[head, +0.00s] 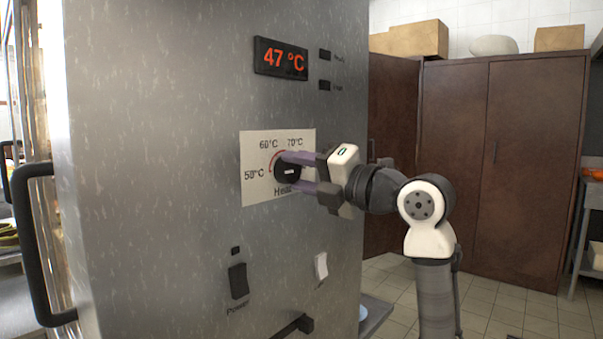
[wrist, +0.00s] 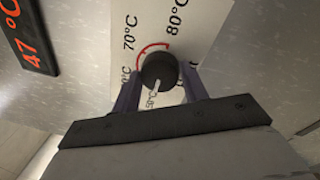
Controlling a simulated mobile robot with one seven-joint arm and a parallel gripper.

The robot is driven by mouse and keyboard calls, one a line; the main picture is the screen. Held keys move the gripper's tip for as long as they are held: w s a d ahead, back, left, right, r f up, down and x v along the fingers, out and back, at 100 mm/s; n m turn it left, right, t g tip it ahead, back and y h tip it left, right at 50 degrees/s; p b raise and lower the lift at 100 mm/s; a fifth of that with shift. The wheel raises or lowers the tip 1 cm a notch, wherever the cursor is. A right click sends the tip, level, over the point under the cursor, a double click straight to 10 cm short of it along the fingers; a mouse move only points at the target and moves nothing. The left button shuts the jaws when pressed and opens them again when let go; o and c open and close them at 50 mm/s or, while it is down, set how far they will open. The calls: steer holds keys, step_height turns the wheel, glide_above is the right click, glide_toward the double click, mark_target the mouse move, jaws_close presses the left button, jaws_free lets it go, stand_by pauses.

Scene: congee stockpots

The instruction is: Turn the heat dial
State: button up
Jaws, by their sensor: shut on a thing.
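The black round heat dial (head: 284,174) is on a white scale plate (head: 256,190) on the steel cabinet front. My gripper (head: 290,171) is shut on the dial, with one purple finger above it and one below. The wrist view shows the dial (wrist: 160,68) between the two fingers. Its white pointer line lies toward the 50°C label there. The plate carries 50°C, 60°C and 70°C marks and a red arc; 80°C also shows in the wrist view. The display (head: 280,59) reads 47 °C in red.
Below the dial are a black rocker switch (head: 238,281) marked Power and a white switch (head: 321,267). A black door handle (head: 36,240) stands out at the left. Brown cupboards (head: 520,150) stand behind my arm, with tiled floor in front.

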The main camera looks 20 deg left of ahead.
steer(key=o, duration=1)
steer(key=shift+d, duration=0.15)
steer(key=b+v, duration=0.1)
steer(key=v, duration=1.2)
steer(key=shift+s+d, duration=0.2)
steer(key=shift+d, duration=0.05)
